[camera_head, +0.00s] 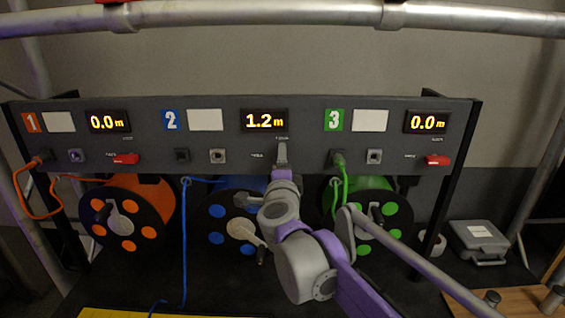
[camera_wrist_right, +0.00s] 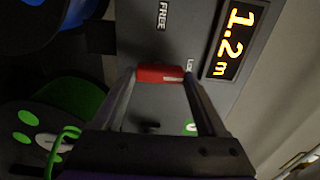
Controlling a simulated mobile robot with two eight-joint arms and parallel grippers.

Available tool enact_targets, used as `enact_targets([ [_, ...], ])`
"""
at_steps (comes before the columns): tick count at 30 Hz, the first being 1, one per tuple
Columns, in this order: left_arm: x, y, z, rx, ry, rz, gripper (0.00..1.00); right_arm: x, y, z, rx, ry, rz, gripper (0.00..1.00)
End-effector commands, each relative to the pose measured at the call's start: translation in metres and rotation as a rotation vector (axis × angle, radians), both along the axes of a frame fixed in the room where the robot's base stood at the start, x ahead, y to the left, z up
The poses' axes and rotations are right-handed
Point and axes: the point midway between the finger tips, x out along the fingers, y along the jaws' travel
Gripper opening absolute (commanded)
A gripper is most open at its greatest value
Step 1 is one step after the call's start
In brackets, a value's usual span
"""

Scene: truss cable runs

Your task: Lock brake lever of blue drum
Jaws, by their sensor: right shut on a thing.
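The blue drum (camera_head: 217,239) hangs below the middle of the panel, under the number 2 label, partly hidden behind my right arm. Its red brake lever (camera_wrist_right: 160,74) shows in the right wrist view, beside the LOCK label and apart from the FREE label. My right gripper (camera_wrist_right: 162,78) is shut on this lever, with one finger at each side of it. In the head view the right gripper (camera_head: 282,153) is in front of the panel below the 1.2 m display and hides the lever. My left gripper is not in view.
The panel (camera_head: 225,127) also carries red levers for the orange drum (camera_head: 125,159) and the green drum (camera_head: 437,160). A blue cable (camera_head: 184,240) hangs left of the blue drum. A grey case (camera_head: 478,240) lies at the right. Metal truss tubes frame the scene.

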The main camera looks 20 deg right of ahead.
Motion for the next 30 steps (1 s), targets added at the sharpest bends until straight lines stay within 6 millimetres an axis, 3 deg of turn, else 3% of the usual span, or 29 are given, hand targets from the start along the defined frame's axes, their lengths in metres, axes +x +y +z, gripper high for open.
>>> enact_targets([
  [18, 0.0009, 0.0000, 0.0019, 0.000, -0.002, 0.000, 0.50, 0.0002, -0.0005, 0.0006, 0.043, -0.012, -0.001, 0.19],
  [19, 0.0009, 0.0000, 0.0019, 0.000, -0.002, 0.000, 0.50, 0.0002, -0.0005, 0.0006, 0.043, -0.012, -0.001, 0.77],
  [23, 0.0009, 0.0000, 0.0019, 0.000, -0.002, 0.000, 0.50, 0.0001, -0.0003, 0.0004, 0.042, -0.012, -0.001, 1.00],
  [30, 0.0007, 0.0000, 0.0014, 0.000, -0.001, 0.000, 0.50, -0.0005, -0.0001, 0.0001, 0.041, -0.012, 0.000, 1.00],
])
